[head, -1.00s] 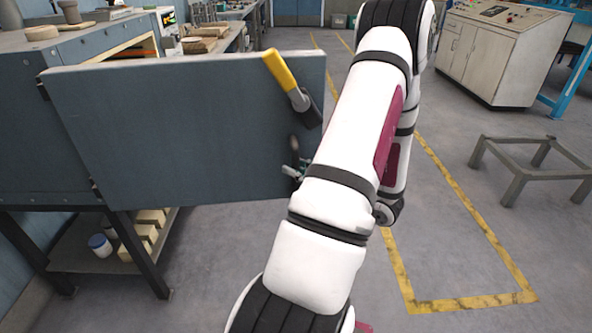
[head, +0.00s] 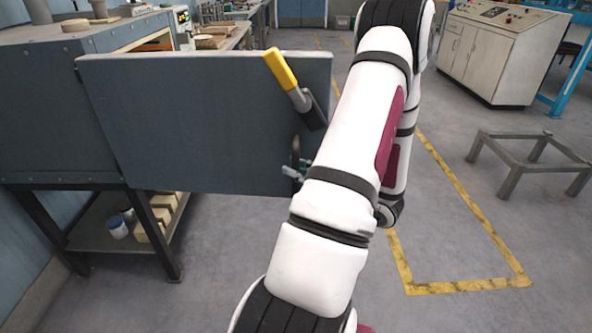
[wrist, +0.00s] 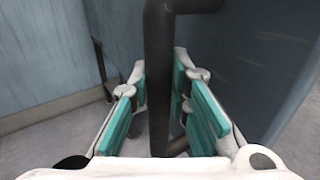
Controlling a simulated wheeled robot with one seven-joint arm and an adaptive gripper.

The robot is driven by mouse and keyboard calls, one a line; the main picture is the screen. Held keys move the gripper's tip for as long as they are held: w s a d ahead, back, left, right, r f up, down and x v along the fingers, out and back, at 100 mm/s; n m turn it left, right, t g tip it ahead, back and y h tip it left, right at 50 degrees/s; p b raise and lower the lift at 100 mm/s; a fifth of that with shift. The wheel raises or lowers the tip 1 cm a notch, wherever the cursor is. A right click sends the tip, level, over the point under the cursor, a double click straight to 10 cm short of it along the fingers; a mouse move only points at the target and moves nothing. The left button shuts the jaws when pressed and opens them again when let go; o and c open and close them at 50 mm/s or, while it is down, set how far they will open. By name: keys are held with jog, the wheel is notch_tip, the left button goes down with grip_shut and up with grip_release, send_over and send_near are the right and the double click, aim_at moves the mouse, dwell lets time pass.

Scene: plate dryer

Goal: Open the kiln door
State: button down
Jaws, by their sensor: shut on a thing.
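The blue-grey kiln (head: 35,115) stands at the left in the head view. Its door (head: 200,125) is swung well out from the kiln opening, hinged at its left edge. A lever with a yellow grip (head: 283,70) sits on the upper right of the door, tilted. Below it is a dark upright bar handle (head: 295,152). My gripper (head: 296,173) is at this handle, partly hidden by my arm. In the wrist view the dark handle (wrist: 158,50) runs between the teal finger pads of my gripper (wrist: 160,82), which is shut on it.
A shelf under the kiln holds pale bricks (head: 150,230) and a white tub (head: 117,227). A low metal frame (head: 535,150) and a control cabinet (head: 500,50) stand to the right. The floor before the door is clear.

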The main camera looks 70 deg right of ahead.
jog(key=c, duration=1.5)
grip_release()
jog(key=v, duration=1.2)
